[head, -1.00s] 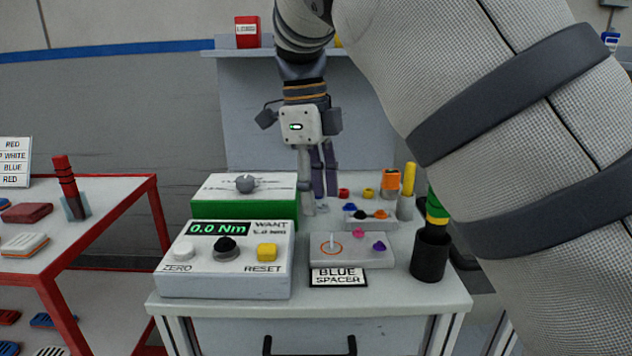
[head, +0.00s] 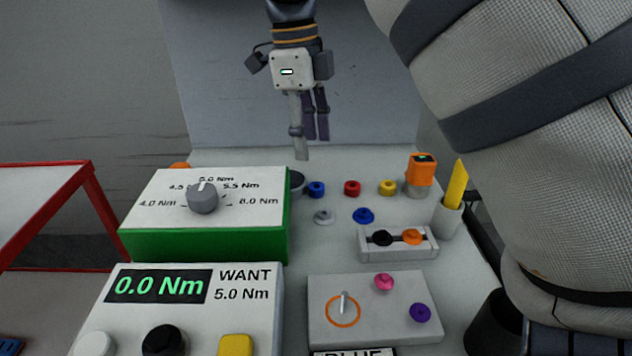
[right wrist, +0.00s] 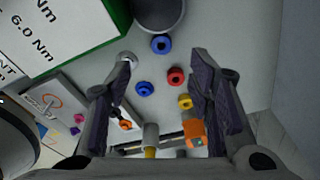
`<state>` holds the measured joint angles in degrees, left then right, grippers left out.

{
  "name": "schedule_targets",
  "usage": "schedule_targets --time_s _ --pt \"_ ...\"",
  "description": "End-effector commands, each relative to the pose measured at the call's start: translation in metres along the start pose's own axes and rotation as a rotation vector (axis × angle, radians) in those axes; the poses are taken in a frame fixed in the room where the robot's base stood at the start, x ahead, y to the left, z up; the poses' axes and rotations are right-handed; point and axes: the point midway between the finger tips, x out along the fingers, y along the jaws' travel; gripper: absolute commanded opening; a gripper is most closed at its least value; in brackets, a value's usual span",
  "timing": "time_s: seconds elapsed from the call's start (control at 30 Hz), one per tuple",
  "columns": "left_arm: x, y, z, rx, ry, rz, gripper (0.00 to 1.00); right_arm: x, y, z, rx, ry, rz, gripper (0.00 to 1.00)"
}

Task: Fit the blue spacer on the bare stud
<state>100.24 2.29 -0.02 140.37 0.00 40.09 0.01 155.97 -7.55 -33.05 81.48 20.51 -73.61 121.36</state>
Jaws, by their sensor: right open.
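Two blue pieces lie on the bench: a ring-shaped blue spacer (head: 316,189) at the left of a row with red and yellow ones, and a flatter-looking blue piece (head: 363,215) nearer the front. Both also show in the right wrist view, one (right wrist: 161,44) near the dark round dish and one (right wrist: 145,89) lower. The bare stud (head: 344,301) stands upright inside an orange ring on a grey plate (head: 325,335). My right gripper (head: 309,146) points down, open and empty, above the back of the bench; its fingers (right wrist: 161,65) frame the pieces from above. My left gripper is out of view.
Pink (head: 384,282) and purple (head: 420,312) pieces sit on the same plate. A green-sided dial box (head: 150,243) and a torque display (head: 260,310) stand left. A small rack (head: 400,252), yellow marker (head: 457,186) and orange-topped device (head: 420,170) stand right.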

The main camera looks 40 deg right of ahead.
Motion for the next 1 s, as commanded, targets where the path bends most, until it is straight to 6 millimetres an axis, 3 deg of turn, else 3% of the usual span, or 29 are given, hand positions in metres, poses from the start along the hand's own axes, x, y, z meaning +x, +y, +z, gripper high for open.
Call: schedule_targets --time_s 0.43,0.73,0.9,1.0 --pt "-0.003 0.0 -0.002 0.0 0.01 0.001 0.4 0.077 -0.001 0.0 0.0 0.0 0.001 0.48" --pt "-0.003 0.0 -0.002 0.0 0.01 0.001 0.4 0.087 -0.001 0.001 -0.001 -0.003 -0.002 0.48" --pt "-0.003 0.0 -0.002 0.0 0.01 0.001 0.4 0.087 -0.001 0.001 0.0 -0.002 -0.002 0.12" --pt "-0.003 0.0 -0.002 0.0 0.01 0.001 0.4 0.087 -0.001 0.001 0.0 -0.002 -0.002 0.12"
